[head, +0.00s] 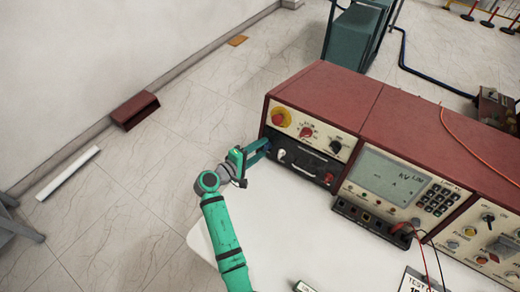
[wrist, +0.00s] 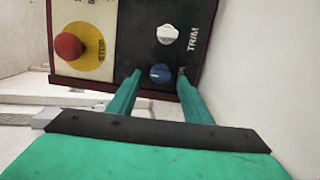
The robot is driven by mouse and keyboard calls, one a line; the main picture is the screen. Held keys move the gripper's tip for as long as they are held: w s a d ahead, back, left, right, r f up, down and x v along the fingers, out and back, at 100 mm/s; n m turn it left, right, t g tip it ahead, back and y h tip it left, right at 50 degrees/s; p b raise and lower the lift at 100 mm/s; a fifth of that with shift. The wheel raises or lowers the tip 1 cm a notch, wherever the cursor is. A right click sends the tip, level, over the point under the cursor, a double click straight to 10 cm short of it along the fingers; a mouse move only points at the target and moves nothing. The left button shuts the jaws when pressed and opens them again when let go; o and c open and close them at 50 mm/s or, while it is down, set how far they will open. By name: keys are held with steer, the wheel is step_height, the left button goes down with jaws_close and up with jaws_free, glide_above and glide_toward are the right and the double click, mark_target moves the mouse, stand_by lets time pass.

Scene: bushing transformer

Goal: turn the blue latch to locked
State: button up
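The blue latch (wrist: 160,73) is a small round blue knob on the black panel strip, near the panel's edge in the wrist view. Its turn position is too small to read. My green gripper (wrist: 160,82) is open, with one finger to each side of the latch. A gap shows between each finger and the latch, and I cannot tell whether either touches it. In the head view, my gripper (head: 262,149) is at the left end of the red-topped console (head: 325,90), and the latch is mostly hidden there by the fingers.
A white knob (wrist: 168,34) marked TRIM sits beside the latch on the same strip. A red stop button on a yellow disc (wrist: 68,46) is close by on the cream panel. A meter with a screen (head: 385,178) stands right of it. The white tabletop (head: 290,235) in front is mostly clear.

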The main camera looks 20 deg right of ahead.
steer(key=v, duration=1)
steer(key=shift+s+a, duration=0.2)
steer(key=shift+a, duration=0.15)
stand_by(0.3)
